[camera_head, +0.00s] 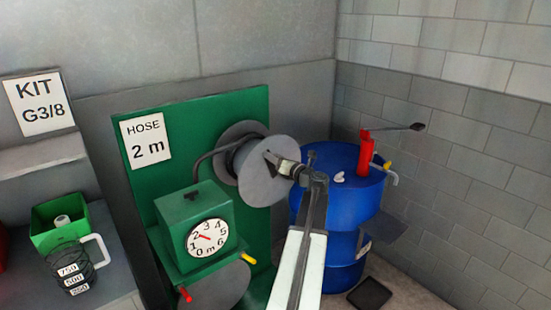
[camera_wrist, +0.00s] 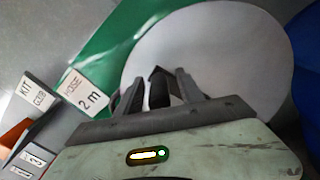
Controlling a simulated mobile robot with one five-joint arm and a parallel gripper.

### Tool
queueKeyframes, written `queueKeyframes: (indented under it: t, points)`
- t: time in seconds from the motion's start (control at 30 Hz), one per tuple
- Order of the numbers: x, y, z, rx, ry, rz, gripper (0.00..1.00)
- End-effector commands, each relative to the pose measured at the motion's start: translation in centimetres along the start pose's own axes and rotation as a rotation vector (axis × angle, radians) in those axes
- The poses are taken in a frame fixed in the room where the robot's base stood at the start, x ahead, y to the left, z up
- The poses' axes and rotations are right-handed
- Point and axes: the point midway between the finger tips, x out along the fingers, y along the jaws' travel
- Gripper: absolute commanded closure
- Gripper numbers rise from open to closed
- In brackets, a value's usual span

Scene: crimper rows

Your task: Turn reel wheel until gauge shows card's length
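The reel wheel (camera_head: 252,181) is a grey disc reel mounted on a green panel (camera_head: 258,107); its pale face also fills much of the wrist view (camera_wrist: 225,50). A white card (camera_head: 146,138) on the panel reads "HOSE 2 m". The gauge (camera_head: 208,237), a round white dial on a green box, has a red needle pointing up-left, close to the 2. My gripper (camera_head: 274,163) is at the face of the wheel. In the wrist view its fingers stand apart, with a dark piece, possibly the wheel's handle (camera_wrist: 159,88), between them. Contact is unclear.
A blue drum (camera_head: 342,207) with a red pump (camera_head: 366,153) stands right of the panel, close behind my arm. At left are a "KIT G3/8" sign (camera_head: 41,104), a green bin (camera_head: 47,239) and a dark jug (camera_head: 68,262). A yellow-tipped and a red-tipped lever show below the gauge.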

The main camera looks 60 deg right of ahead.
Motion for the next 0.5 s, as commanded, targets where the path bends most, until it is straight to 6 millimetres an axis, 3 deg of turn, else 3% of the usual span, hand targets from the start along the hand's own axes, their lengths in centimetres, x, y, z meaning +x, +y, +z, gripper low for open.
queueKeyframes:
  t: [0.23,0.5]
  points:
    - [-0.8,0.0,0.0,0.0,0.0,-0.001,0.55]
    - [-6.1,0.0,0.0,0.0,-0.002,-0.003,0.55]
